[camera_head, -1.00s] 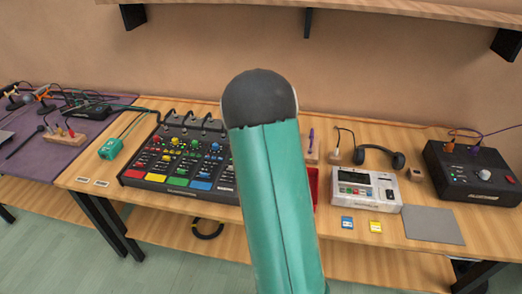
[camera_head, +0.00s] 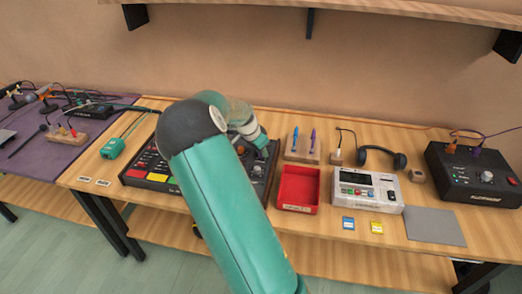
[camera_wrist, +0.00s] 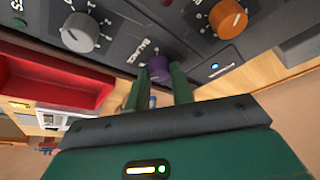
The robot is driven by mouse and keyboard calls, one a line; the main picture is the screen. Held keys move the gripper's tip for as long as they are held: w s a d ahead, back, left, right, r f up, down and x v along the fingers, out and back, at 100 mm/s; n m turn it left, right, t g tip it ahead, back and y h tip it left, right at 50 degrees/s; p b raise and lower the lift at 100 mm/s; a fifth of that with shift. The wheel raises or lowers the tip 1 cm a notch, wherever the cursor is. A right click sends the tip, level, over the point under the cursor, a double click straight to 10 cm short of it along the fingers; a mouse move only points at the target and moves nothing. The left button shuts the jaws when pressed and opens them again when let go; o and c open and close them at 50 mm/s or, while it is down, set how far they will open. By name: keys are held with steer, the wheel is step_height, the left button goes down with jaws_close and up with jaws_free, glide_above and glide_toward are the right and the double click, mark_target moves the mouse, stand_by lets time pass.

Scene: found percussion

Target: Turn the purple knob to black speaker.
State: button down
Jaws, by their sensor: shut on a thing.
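In the wrist view the purple knob (camera_wrist: 158,68) sits on a dark mixer panel, beside lettering that reads like "BALANCE". My gripper (camera_wrist: 159,77) has one finger on each side of it and is shut on it. In the head view my arm covers much of the mixer (camera_head: 146,172), and the gripper tips and the purple knob are hidden or too small to tell. The black speaker named in the task cannot be made out with certainty.
An orange knob (camera_wrist: 228,18) and a grey knob (camera_wrist: 80,32) flank the purple one. A red tray (camera_head: 299,188), a pen block (camera_head: 303,155), a white device (camera_head: 366,190) and headphones (camera_head: 381,157) stand to the right. A black box (camera_head: 478,183) is at far right.

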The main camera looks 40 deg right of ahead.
steer(key=shift+w+m, duration=0.1)
steer(key=shift+m, duration=0.5)
steer(key=shift+g, duration=0.3)
steer(key=c, duration=1.2)
jaws_free()
steer(key=shift+c, duration=0.2)
steer(key=v, duration=1.3)
steer(key=shift+r, duration=0.4)
steer(key=shift+a, duration=0.1)
